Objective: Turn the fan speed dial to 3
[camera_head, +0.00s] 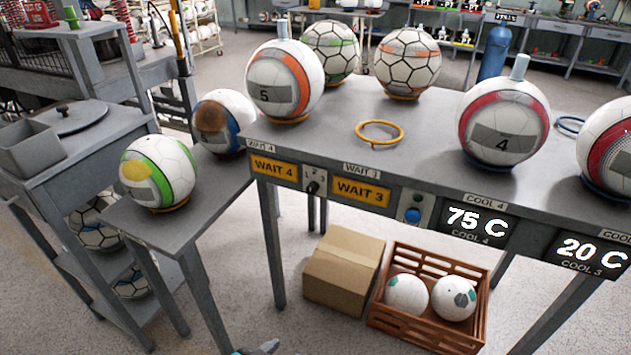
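A small dark dial (313,187) sits on the front edge of the grey table, between the yellow WAIT 4 sign (274,168) and the yellow WAIT 3 sign (362,191). Small marks, among them 2 and 3, stand around its top. The knob is too small to tell surely which mark it points at. A gripper tip, seemingly my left gripper (262,348), shows at the bottom edge, well below the dial and apart from it. Most of it is cut off, so its opening is hidden. My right gripper is not in view.
The grey table (350,105) carries several balls and an empty yellow ring (380,133). A blue button (413,214) and the 75 C display (477,220) are right of the dial. A cardboard box (343,272) and a ball crate (430,295) stand below.

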